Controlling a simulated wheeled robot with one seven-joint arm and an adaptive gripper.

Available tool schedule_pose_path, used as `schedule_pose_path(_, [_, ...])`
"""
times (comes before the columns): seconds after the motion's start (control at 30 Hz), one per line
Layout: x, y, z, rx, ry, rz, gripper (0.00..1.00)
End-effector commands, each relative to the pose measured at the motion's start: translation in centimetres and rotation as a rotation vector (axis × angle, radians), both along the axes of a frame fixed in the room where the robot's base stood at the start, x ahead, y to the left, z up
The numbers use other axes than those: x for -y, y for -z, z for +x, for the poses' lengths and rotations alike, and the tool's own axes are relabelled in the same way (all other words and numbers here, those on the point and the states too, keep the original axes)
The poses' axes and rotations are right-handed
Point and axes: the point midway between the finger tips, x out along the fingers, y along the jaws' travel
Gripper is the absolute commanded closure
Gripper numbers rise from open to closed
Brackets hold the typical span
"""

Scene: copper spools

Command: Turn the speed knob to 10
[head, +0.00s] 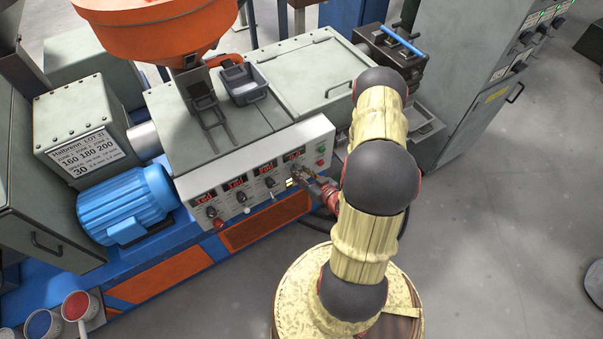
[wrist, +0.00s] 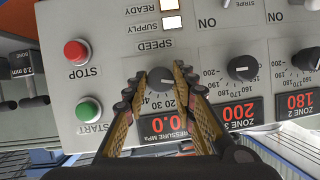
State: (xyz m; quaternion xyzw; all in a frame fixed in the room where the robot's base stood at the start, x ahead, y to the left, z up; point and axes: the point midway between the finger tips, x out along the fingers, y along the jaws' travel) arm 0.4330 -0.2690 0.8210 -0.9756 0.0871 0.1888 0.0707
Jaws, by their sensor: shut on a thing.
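The speed knob (wrist: 160,79) is a dark round knob on the grey control panel (wrist: 110,30), under the upside-down word SPEED in the wrist view. Scale numbers 20, 30 and 40 show beside it; I cannot make out where its pointer stands. My gripper (wrist: 160,74) is shut on the knob, one finger on each side. In the head view my gripper (head: 308,178) reaches the right part of the panel (head: 255,207), and the knob is mostly hidden there. A red display (wrist: 168,124) beside the knob reads 0.0.
A red STOP button (wrist: 76,52) and a green START button (wrist: 88,110) lie left of my gripper in the wrist view. Two zone knobs (wrist: 242,68) (wrist: 306,60) with red displays lie to the right.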

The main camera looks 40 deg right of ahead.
Motion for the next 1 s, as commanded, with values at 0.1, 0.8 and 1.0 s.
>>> schedule_pose_path(0.1, [0.04,0.02,-0.03,0.004,0.001,0.015,0.99])
schedule_pose_path(0.8, [0.28,0.20,-0.10,0.098,0.000,0.409,0.99])
schedule_pose_path(1.0, [0.23,0.20,-0.10,0.115,0.000,0.481,0.99])
